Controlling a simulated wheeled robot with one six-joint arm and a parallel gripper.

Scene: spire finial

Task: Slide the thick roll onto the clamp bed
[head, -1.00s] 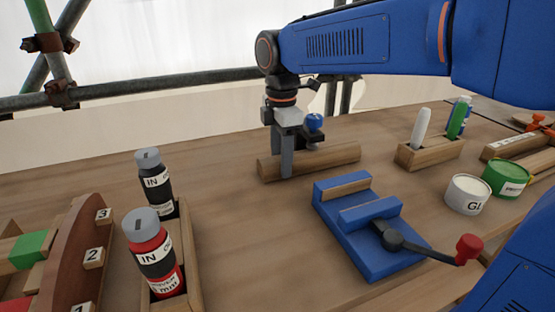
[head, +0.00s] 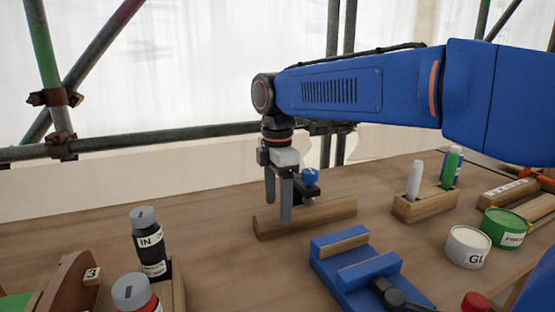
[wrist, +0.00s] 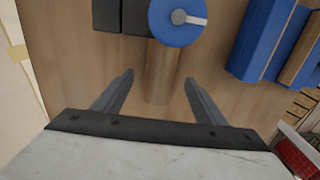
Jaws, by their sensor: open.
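The thick roll, a brown wooden cylinder (head: 335,211), lies on the table in the head view. It also shows between my fingers in the wrist view (wrist: 160,75). A black clamp with a blue round knob (head: 310,178) stands at the roll's far side; the knob (wrist: 177,16) overlaps the roll in the wrist view. Whether the clamp touches the roll, I cannot tell. A blue vice (head: 355,265) with wood-faced jaws stands in front, right of the roll.
Black (head: 148,240) and red (head: 135,295) ink bottles stand at the front left. A wooden holder (head: 425,207), a white tin (head: 467,247) and a green tin (head: 503,228) stand at the right. Scaffold pipes run behind.

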